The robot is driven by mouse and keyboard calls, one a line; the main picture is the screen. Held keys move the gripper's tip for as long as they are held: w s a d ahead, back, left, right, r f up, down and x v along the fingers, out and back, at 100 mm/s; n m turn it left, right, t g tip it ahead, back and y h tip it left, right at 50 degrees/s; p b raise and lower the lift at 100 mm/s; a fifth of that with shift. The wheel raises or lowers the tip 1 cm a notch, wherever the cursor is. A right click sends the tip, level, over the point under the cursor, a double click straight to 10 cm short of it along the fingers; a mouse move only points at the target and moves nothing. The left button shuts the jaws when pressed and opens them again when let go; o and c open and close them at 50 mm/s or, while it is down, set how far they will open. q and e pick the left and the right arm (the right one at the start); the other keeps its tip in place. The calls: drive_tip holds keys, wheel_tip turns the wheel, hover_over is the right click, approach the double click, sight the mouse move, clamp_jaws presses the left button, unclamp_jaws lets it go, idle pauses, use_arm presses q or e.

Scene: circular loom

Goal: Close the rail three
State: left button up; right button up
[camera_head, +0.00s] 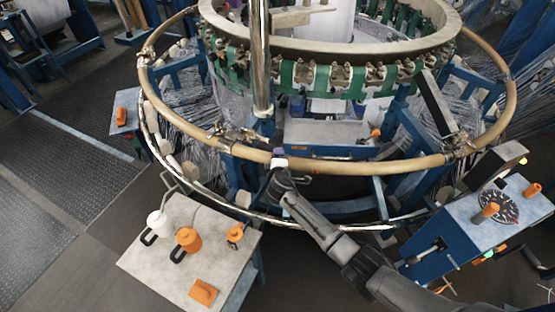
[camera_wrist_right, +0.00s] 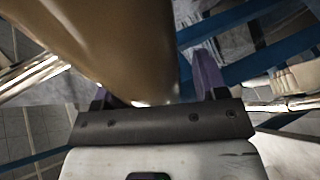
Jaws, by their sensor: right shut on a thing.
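A tan tubular ring rail runs around the circular loom, and its front section (camera_head: 345,167) crosses the middle of the head view. My right gripper (camera_head: 279,165) is shut on this front section, left of its middle. In the right wrist view the tan rail (camera_wrist_right: 110,40) lies between the purple fingers of the right gripper (camera_wrist_right: 160,88). Metal fittings (camera_head: 232,134) sit near the rail's left end, and another joint (camera_head: 462,146) is near its right end. I cannot tell whether the ends are fully seated. My left gripper is not in view.
A blue control panel (camera_head: 480,225) with a dial is at the right. A shiny metal ring (camera_head: 300,222) runs below the rail. The floor at far left is clear.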

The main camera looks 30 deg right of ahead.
drive_tip(key=o, duration=0.3)
drive_tip(key=shift+s+f, duration=0.1)
drive_tip(key=shift+f, duration=0.2)
drive_tip(key=shift+r, duration=0.15)
drive_tip(key=shift+s+a+r, duration=0.25)
drive_tip(key=shift+s+a, duration=0.05)
drive_tip(key=shift+s, duration=0.05)
drive_tip(key=p+v, duration=0.3)
drive_tip(key=v, duration=0.9)
drive_tip(key=shift+s+a+r, duration=0.1)
drive_tip(key=shift+s+r, duration=0.05)
drive_tip(key=shift+s, duration=0.25)
